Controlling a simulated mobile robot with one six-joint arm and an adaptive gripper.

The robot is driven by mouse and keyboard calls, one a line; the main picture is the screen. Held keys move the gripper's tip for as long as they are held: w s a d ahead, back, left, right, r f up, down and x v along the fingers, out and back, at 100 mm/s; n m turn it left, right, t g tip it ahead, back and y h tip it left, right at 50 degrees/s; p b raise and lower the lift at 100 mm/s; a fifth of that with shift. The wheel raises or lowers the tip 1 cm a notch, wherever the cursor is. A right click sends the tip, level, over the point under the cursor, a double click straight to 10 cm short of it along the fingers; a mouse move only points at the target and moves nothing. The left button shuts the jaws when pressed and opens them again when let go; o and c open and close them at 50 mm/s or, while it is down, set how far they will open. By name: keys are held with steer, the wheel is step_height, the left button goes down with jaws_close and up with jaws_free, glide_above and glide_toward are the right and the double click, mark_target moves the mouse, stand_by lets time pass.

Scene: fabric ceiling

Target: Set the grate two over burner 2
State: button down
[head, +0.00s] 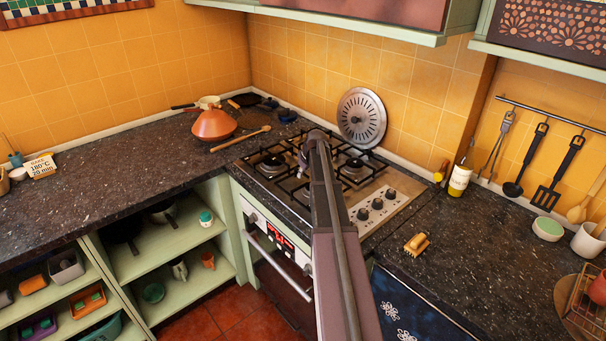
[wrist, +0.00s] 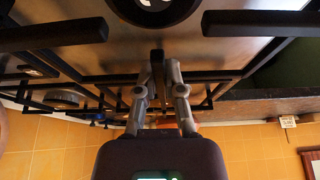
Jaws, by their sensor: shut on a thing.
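The steel hob (head: 380,186) is set in the dark counter, with black grates on it. A left burner (head: 272,164) and a right burner (head: 353,166) show in the head view. In the wrist view my gripper (wrist: 158,66) is shut on a short bar of a black grate (wrist: 258,23). A round burner (wrist: 157,10) shows at the top, between inward bars of this grate. My arm hides the middle of the hob in the head view. I cannot tell whether the held grate touches the hob, nor which burner is burner 2.
A round metal disc (head: 362,118) leans on the wall behind the hob. An orange tagine (head: 214,124) and a wooden spoon (head: 240,139) lie left of the hob. The left counter has free room.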

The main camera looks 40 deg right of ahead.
steer(key=shift+f+b, duration=0.35)
steer(key=shift+f, duration=0.05)
stand_by(0.5)
steer(key=shift+c, duration=0.6)
jaws_free()
steer(key=shift+r, duration=0.1)
steer(key=shift+r+p, duration=3.45)
steer(key=shift+p, duration=0.05)
